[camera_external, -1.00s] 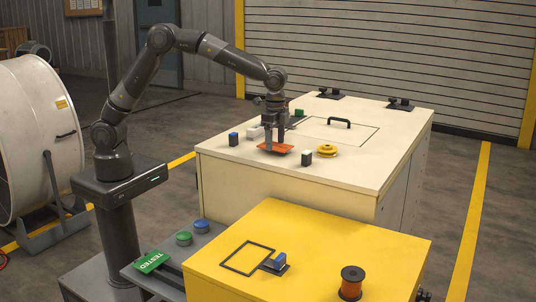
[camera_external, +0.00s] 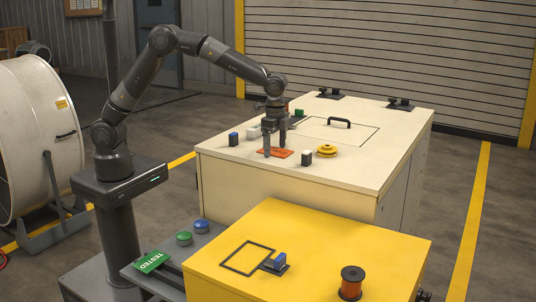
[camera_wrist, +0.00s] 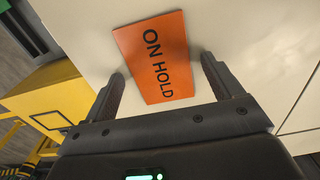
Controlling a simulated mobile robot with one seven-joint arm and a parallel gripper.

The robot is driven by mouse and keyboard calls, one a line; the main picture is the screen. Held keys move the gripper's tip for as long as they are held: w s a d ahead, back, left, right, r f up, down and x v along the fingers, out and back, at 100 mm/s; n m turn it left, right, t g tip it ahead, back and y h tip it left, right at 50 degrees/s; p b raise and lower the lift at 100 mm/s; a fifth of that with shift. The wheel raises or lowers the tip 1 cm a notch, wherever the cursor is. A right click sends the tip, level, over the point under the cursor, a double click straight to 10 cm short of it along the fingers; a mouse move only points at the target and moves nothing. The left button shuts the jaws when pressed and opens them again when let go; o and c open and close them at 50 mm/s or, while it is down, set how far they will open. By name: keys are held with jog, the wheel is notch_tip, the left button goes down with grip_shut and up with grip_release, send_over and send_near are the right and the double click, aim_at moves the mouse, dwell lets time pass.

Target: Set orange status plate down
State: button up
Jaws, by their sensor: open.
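The orange status plate (camera_external: 275,153) lies flat on the cream bench top (camera_external: 235,154). In the wrist view the plate (camera_wrist: 154,58) reads "ON HOLD" and lies between the two fingers, with a gap on each side. My gripper (camera_external: 274,154) is open around the plate, its fingers pointing down close to the bench top. The gripper also shows in the wrist view (camera_wrist: 163,80). The fingers hide part of the plate in the external view.
A hatch with a black handle (camera_external: 339,122) lies behind. The yellow cabinet (camera_external: 350,235) stands in front, lower.

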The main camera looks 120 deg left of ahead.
aim_at(275, 151)
notch_tip(275, 151, up, 11)
jog(key=s+d+r+t, duration=0.1)
jog(key=s+d+r, duration=0.4)
jog(key=d+r, duration=0.15)
jog(key=s+d+r+t, duration=0.1)
jog(key=s+d+r, duration=0.2)
jog(key=s+d, duration=0.6)
jog(key=s+d+f+t, duration=0.1)
jog(key=s+d+f, duration=0.1)
jog(key=s, duration=0.4)
jog(key=s+d+f+t, duration=0.1)
jog(key=s+d+f, duration=0.1)
jog(key=s+d, duration=0.2)
jog(key=s+d+f+t, duration=0.1)
jog(key=s+d+f, duration=0.1)
jog(key=s, duration=0.8)
jog(key=shift+d+f+t, duration=0.3)
jog(key=shift+d+f, duration=0.05)
jog(key=shift+d, duration=0.4)
